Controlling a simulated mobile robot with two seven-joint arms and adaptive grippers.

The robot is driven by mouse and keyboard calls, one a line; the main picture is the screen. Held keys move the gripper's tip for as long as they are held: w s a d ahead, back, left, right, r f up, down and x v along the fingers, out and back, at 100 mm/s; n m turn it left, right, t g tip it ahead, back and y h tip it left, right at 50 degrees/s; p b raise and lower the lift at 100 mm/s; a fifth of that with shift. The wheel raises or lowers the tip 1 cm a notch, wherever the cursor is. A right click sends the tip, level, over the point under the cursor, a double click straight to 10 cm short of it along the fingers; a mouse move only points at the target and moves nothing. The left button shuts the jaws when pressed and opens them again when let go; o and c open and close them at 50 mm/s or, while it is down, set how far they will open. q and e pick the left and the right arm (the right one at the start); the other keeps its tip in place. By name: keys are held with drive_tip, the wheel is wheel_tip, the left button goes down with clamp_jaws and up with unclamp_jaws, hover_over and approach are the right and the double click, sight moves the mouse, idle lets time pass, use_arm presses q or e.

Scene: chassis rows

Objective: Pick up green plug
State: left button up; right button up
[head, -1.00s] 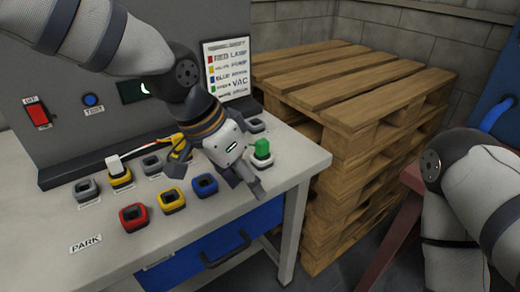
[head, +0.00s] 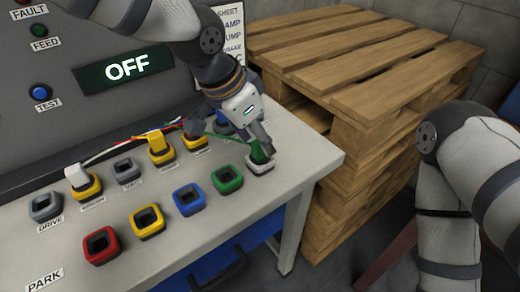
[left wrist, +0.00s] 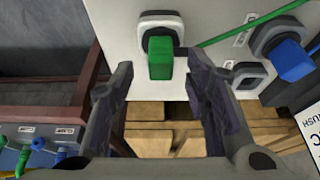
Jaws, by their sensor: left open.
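The green plug (head: 258,153) stands in a pale socket (head: 262,167) at the right end of the bench, with a green wire running left from it. My left gripper (head: 238,132) is over that end of the bench, partly covering the plug in the head view. In the left wrist view the green plug (left wrist: 160,58) is in its white-rimmed socket (left wrist: 150,24), lined up between the two spread fingers. The gripper is open and holds nothing; I cannot tell whether a finger touches the plug. My right arm shows at the right, its gripper out of view.
The empty green socket (head: 227,179) is just left of the plug. Blue (head: 189,199), yellow (head: 148,221) and red (head: 102,245) sockets continue that row. A white plug (head: 77,176) and a yellow plug (head: 156,141) stand behind. Stacked pallets (head: 350,75) rise right of the bench.

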use_arm(q)
drive_tip(key=shift+x, duration=1.2)
drive_tip(key=shift+a+r, duration=0.1)
drive_tip(key=shift+r, duration=0.05)
drive_tip(key=shift+c, duration=1.4)
clamp_jaws()
drive_tip(key=shift+r, duration=0.1)
